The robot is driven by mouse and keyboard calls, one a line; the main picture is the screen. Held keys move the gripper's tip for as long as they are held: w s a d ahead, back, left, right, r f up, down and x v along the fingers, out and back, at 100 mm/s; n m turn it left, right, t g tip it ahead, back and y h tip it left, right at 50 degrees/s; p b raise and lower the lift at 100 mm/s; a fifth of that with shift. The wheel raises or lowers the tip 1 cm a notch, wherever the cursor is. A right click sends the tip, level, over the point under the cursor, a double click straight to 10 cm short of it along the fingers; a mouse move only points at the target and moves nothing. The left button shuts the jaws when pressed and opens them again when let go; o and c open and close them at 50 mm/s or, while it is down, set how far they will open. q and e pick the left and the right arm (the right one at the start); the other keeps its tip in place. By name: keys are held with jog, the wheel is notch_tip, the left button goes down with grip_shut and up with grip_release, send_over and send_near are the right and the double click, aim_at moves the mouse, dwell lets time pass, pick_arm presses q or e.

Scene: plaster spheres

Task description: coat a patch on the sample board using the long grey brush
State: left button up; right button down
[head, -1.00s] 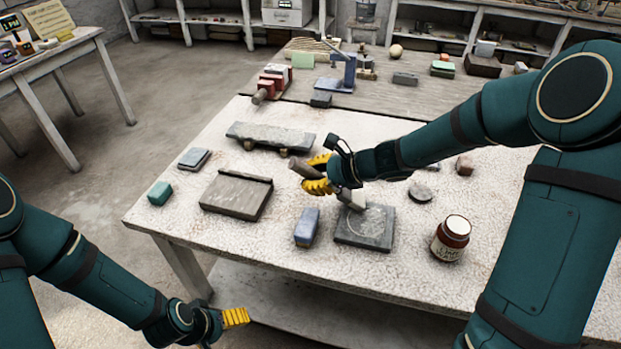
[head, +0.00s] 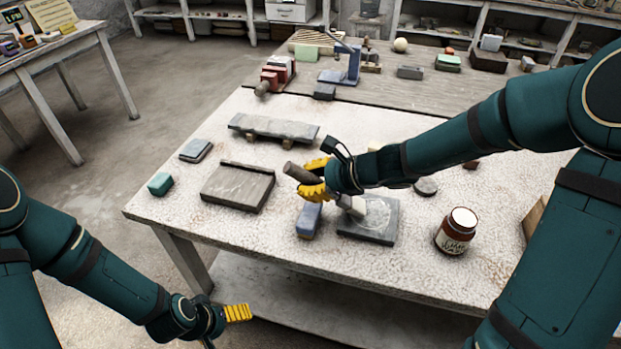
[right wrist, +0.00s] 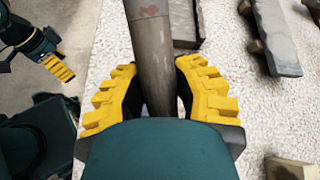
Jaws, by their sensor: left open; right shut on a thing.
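My right gripper (head: 316,180) is shut on the grey-brown handle of the long grey brush (head: 302,173). The handle pokes out to the left of the yellow fingers, and the brush's pale head shows below the gripper. In the right wrist view the handle (right wrist: 155,62) runs between the yellow fingers (right wrist: 160,95). The pale head is over the upper left part of a dark square slab, which looks like the sample board (head: 384,233); I cannot tell whether it touches. The slab bears a pale round patch. My left gripper (head: 238,313) is open and empty, off the table's front left side.
A blue block (head: 309,221) lies just left of the slab. A labelled brown jar (head: 456,232) stands to the right. The front left tabletop is clear.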

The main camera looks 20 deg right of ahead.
jog(key=shift+w, duration=0.1)
jog(key=w, duration=0.1)
jog(key=w+d+p, duration=0.2)
jog(key=shift+w+d, duration=0.25)
jog(key=shift+w, duration=0.15)
dwell(0.4)
jog(key=shift+s+a+r, duration=0.3)
jog(key=shift+s+r, duration=0.05)
jog(key=shift+s, duration=0.15)
jog(key=shift+s+a+r, duration=0.3)
jog(key=shift+s, duration=0.2)
jog(key=shift+f, duration=0.15)
jog(key=shift+w+a+f+b, duration=0.1)
jog(key=shift+a+f+b, duration=0.05)
jog(key=shift+f+b, duration=0.6)
